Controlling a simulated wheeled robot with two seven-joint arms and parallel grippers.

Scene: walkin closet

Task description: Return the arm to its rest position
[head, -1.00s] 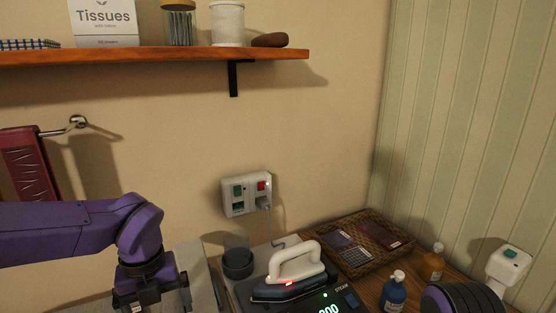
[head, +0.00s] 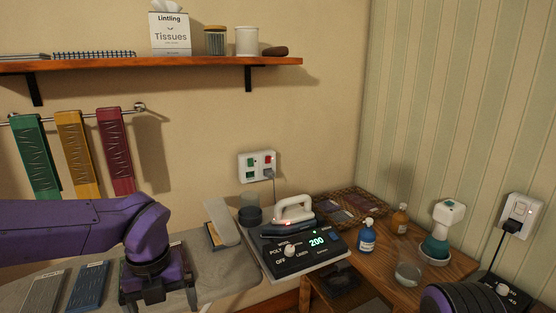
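My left arm (head: 70,222) reaches in from the left and bends down at a purple wrist. Its gripper (head: 158,297) points down over the grey board at the bottom edge. The fingertips are not clearly shown, and I see nothing held. Of my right arm, only a dark, rounded purple-edged part (head: 460,300) shows at the bottom right. Its gripper is outside the picture.
An iron (head: 291,222) rests on a station reading 200 (head: 317,241). Bottles (head: 367,238), a glass (head: 408,270) and a basket (head: 335,208) stand on the wooden table. A grey board (head: 235,268) lies below the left arm. A shelf (head: 150,63) is above.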

